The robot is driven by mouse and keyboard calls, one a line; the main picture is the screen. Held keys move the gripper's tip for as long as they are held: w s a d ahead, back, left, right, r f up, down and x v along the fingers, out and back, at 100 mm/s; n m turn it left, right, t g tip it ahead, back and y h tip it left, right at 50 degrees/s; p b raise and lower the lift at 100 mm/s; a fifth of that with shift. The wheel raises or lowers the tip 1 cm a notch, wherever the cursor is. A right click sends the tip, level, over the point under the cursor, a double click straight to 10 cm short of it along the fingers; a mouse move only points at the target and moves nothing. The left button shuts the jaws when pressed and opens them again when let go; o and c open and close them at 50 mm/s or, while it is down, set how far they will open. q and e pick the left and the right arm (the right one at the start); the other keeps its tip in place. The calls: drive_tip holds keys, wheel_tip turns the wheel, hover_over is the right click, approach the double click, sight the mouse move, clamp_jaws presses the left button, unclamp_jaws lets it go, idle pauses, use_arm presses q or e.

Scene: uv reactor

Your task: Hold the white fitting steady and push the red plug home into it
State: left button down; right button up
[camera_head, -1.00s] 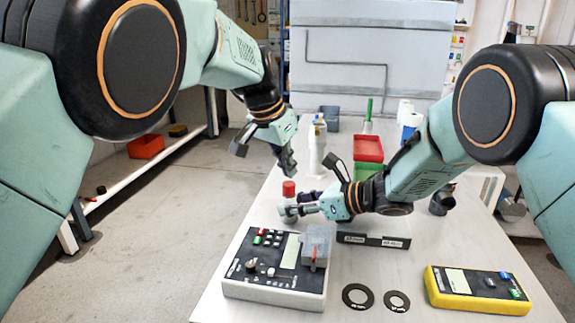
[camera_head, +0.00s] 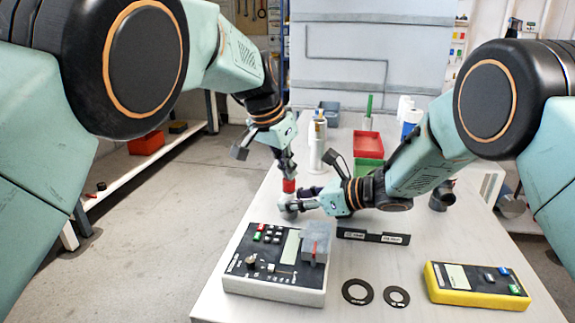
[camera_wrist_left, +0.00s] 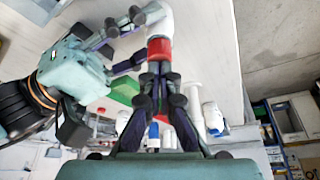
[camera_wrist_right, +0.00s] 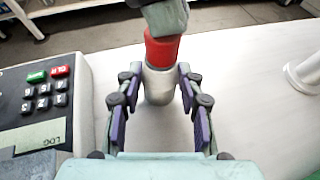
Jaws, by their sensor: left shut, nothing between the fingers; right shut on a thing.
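The white fitting (camera_head: 288,214) stands upright on the table. The red plug (camera_head: 289,185) sits upright on its top; how deep it is seated I cannot tell. My right gripper (camera_head: 290,208) is shut on the fitting; in the right wrist view its fingers (camera_wrist_right: 158,80) lie on both sides of the fitting (camera_wrist_right: 158,90), under the red plug (camera_wrist_right: 163,48). My left gripper (camera_head: 288,174) is shut and empty, its fingertips right above the plug and seemingly touching its top. The left wrist view shows its closed fingertips (camera_wrist_left: 159,68) against the red plug (camera_wrist_left: 159,48).
A grey control box (camera_head: 275,275) with keys stands in front of the fitting. A black labelled strip (camera_head: 373,236), two black rings (camera_head: 357,291) and a yellow meter (camera_head: 476,287) lie to the right. White bottles (camera_head: 316,150) and red and green bins (camera_head: 368,144) stand behind.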

use_arm(q)
drive_tip(key=shift+f, duration=0.15)
idle(0.3)
drive_tip(key=shift+r, duration=3.6)
use_arm(e)
drive_tip(key=o, duration=1.2)
drive_tip(key=shift+o, duration=0.2)
drive_tip(key=shift+d, duration=0.1)
